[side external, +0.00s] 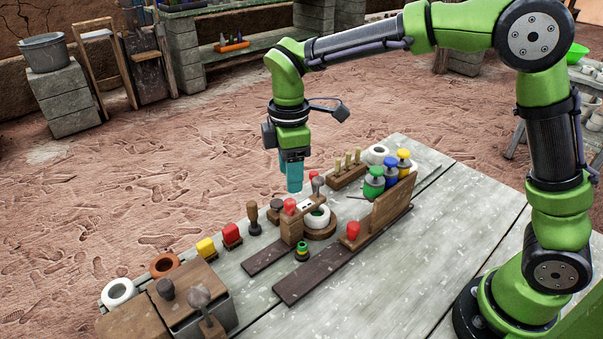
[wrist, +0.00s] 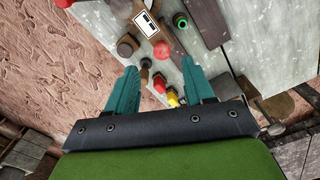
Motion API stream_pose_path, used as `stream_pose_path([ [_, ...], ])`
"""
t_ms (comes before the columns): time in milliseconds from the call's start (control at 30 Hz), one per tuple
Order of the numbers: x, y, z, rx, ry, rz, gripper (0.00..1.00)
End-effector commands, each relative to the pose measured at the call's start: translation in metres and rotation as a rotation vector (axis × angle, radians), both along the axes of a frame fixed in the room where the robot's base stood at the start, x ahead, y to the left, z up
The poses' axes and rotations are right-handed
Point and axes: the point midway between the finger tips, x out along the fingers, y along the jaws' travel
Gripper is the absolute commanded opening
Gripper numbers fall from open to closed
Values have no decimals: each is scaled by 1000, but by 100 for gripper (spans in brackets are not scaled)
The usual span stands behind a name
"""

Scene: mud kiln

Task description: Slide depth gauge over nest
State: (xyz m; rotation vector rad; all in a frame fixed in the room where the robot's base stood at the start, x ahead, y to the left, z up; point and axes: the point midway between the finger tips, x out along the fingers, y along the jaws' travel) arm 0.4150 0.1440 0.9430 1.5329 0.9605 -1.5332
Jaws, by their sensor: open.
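A wooden block with a red knob (side external: 290,206) stands on a short dark rail (side external: 268,254); it appears to be the depth gauge. Its arm carries a white label with black marks, also seen in the wrist view (wrist: 147,24). A round wooden base with a white ring (side external: 317,219) sits beside it, partly hidden by the arm; it may be the nest, but I cannot tell for sure. My gripper (side external: 294,182) is open and empty, pointing down just above the block's far side. In the wrist view my gripper's teal fingers (wrist: 160,82) are spread, with the red knob ahead of them.
A second red-knobbed block (side external: 351,231) with an upright board stands on a longer dark rail. A small green-and-yellow ringed piece (side external: 302,250) is between the rails. Stamps, rings and a lidded box (side external: 190,310) line the left; colored jars (side external: 390,173) stand behind. The table's right is clear.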

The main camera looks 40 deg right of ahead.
Motion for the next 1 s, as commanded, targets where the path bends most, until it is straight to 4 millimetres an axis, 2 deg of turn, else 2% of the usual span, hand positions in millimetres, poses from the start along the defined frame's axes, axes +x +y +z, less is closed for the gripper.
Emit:
stream_pose_path([
  [33, 1, 0, 15, 1, -6, 1, 53],
  [200, 1, 0, 56, 1, -6, 0, 53],
  [400, 1, 0, 91, 0, -3, 1, 53],
  [600, 0, 0, 106, -1, 0, 0, 53],
  [1000, 1, 0, 107, -1, -3, -20, 53],
])
